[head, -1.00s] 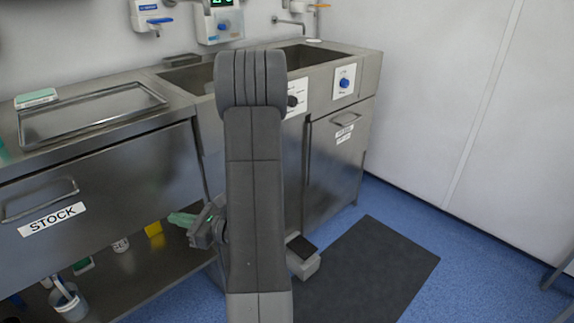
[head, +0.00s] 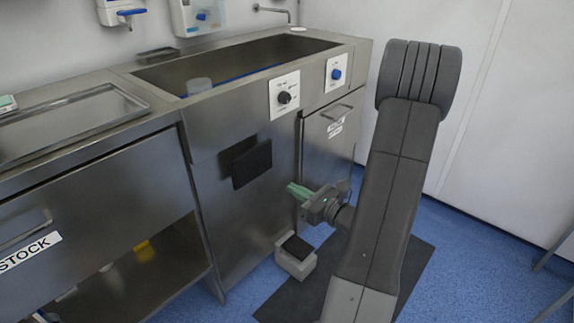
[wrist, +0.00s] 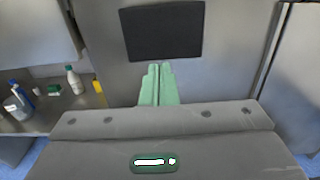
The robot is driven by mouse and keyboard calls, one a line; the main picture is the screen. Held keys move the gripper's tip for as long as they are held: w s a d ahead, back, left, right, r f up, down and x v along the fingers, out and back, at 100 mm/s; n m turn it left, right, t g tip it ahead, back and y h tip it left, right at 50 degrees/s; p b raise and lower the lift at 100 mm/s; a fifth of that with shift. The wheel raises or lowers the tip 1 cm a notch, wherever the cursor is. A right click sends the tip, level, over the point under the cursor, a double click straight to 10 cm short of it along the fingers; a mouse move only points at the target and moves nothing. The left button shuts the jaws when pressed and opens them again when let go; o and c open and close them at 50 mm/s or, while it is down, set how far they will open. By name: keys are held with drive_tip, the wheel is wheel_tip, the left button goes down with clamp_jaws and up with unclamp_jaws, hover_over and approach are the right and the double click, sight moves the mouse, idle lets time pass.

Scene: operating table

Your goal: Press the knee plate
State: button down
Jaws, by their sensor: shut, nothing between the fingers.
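The knee plate (head: 251,164) is a dark, near-square pad on the steel front panel below the sink. In the wrist view the knee plate (wrist: 162,31) is straight ahead, above my fingertips. My gripper (head: 291,187) has green fingers and is shut and empty. In the head view it is right of and slightly lower than the plate. In the wrist view my gripper (wrist: 159,68) points toward the panel, its tips just under the plate's lower edge. I cannot tell the exact gap to the panel.
A grey foot pedal (head: 295,258) stands on the floor below, by a dark mat (head: 275,303). A cupboard door (head: 327,150) is to the right of the panel. An open shelf (wrist: 60,118) with bottles is to the left. The sink (head: 235,68) is above.

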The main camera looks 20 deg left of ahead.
sight(254, 164)
drive_tip(key=shift+w+d, duration=0.1)
drive_tip(key=shift+d, duration=0.05)
drive_tip(key=b+x, duration=0.3)
drive_tip(key=x, duration=0.9)
drive_tip(key=shift+w+a, duration=0.15)
drive_tip(key=shift+a, duration=0.2)
drive_tip(key=shift+w+a, duration=0.3)
drive_tip(key=shift+a, duration=0.3)
drive_tip(key=shift+x, duration=0.95)
drive_tip(key=shift+w+a+r, duration=0.1)
drive_tip(key=shift+r, duration=0.15)
